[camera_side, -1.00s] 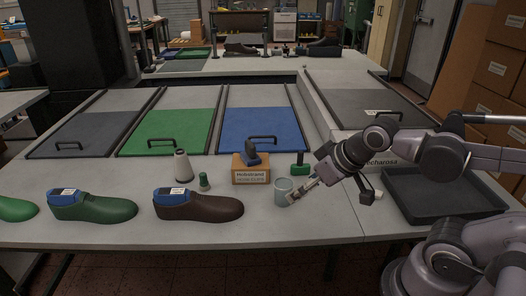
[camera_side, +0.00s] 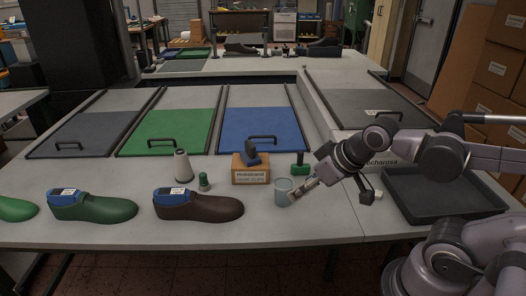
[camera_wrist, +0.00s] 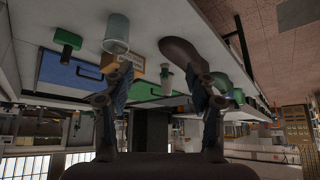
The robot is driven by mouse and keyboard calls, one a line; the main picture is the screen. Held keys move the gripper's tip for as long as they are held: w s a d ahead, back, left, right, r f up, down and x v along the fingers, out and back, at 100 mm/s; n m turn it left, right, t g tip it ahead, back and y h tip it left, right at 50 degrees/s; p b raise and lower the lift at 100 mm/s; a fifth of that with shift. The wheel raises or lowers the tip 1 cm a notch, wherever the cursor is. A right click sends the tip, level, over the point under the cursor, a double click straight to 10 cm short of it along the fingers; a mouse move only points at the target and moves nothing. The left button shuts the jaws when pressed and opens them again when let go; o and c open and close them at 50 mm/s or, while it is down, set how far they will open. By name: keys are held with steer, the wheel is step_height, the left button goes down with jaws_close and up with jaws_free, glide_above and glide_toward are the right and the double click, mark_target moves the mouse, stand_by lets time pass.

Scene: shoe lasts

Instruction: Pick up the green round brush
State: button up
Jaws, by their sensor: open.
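A small upright green piece with a rounded top (camera_side: 204,181), which looks like the green round brush, stands on the table between the pale cone and the wooden block. A second green piece, a block with a dark upright handle (camera_side: 300,164), stands right of the wooden block and also shows in the wrist view (camera_wrist: 66,40). My gripper (camera_side: 302,189) is open and empty, low beside the right side of a grey-blue cup (camera_side: 282,194); I cannot tell whether they touch. In the wrist view the fingers of my gripper (camera_wrist: 160,88) are wide apart with nothing between them.
The pale cone (camera_side: 182,166) and the wooden block (camera_side: 250,172) with a blue-grey piece on top stand nearby. A brown shoe last (camera_side: 200,208) and a green one (camera_side: 95,210) lie at the front left. A black tray (camera_side: 440,197) is at the right.

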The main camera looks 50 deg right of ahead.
steer(key=w+r, duration=0.4)
steer(key=w, duration=0.4)
steer(key=m+g+h, duration=0.2)
steer(key=m+g, duration=0.1)
steer(key=m, duration=0.1)
glide_above(204, 176)
steer(key=s+a, duration=0.1)
steer(key=s, duration=0.2)
step_height(204, 176, down, 12)
steer(key=shift+w+x, duration=0.2)
steer(key=shift+x, duration=4.8)
steer(key=shift+a, duration=0.2)
steer(key=shift+r, duration=0.1)
jaws_close()
